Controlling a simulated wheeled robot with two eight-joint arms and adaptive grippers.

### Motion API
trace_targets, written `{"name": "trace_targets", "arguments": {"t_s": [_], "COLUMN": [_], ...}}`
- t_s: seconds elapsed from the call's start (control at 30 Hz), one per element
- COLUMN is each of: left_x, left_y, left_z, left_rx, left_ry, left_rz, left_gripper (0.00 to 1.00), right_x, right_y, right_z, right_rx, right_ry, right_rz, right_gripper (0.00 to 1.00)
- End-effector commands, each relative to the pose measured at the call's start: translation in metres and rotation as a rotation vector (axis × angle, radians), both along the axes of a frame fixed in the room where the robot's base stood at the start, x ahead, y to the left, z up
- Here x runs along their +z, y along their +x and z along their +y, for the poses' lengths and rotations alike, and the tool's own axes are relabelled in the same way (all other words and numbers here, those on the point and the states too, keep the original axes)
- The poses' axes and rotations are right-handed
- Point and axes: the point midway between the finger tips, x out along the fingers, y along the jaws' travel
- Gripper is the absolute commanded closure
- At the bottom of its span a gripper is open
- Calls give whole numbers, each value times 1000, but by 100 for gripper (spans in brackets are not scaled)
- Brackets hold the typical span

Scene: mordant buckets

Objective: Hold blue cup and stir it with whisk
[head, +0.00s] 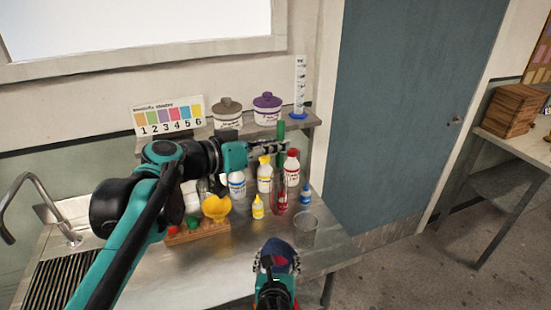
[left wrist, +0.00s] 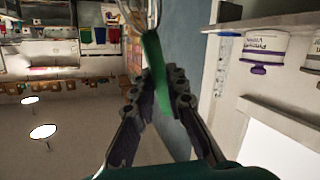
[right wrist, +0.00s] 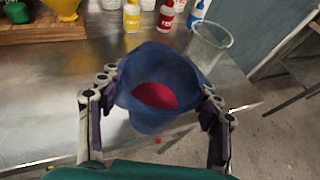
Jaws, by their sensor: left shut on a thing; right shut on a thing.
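My left gripper (head: 284,147) is shut on the green handle of the whisk (head: 281,131). The whisk hangs about upright, wire loops down, in front of the bottles; handle and wires also show in the left wrist view (left wrist: 152,52). My right gripper (head: 277,265) is shut on the blue cup (head: 275,251), low at the counter's front edge. In the right wrist view the cup (right wrist: 151,62) sits between both fingers, with red contents (right wrist: 155,95) inside. The whisk is outside the cup, beyond and above it in the head view.
A clear beaker (head: 306,230) stands just beyond the cup. Bottles with white (head: 265,176), yellow (head: 258,208) and blue (head: 305,195) bodies stand behind. A wooden rack (head: 190,235) and yellow bowl (head: 217,207) are left. A shelf (head: 312,118) holds jars and a cylinder.

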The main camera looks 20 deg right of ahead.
Motion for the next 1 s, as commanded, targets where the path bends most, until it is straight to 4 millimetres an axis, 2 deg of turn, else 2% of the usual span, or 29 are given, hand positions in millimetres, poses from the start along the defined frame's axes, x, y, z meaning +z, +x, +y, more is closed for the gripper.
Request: {"name": "trace_targets", "arguments": {"t_s": [0.13,0.37,0.4,0.47,0.5,0.83,1.0], "left_x": [11,12,12,12,12,12,12], "left_y": [0,0,0,0,0,0,0], "left_z": [0,0,0,0,0,0,0], "left_rx": [0,0,0,0,0,0,0], "left_ry": [0,0,0,0,0,0,0], "left_rz": [0,0,0,0,0,0,0], "left_gripper": [100,100,100,100,100,100,100], "right_x": [0,0,0,0,0,0,4], "right_y": [0,0,0,0,0,-1,-10], "right_z": [0,0,0,0,0,1,5], "right_rx": [0,0,0,0,0,1,4], "right_ry": [0,0,0,0,0,0,-1], "right_rz": [0,0,0,0,0,0,1], "right_gripper": [71,71,31,15,12,12,12]}}
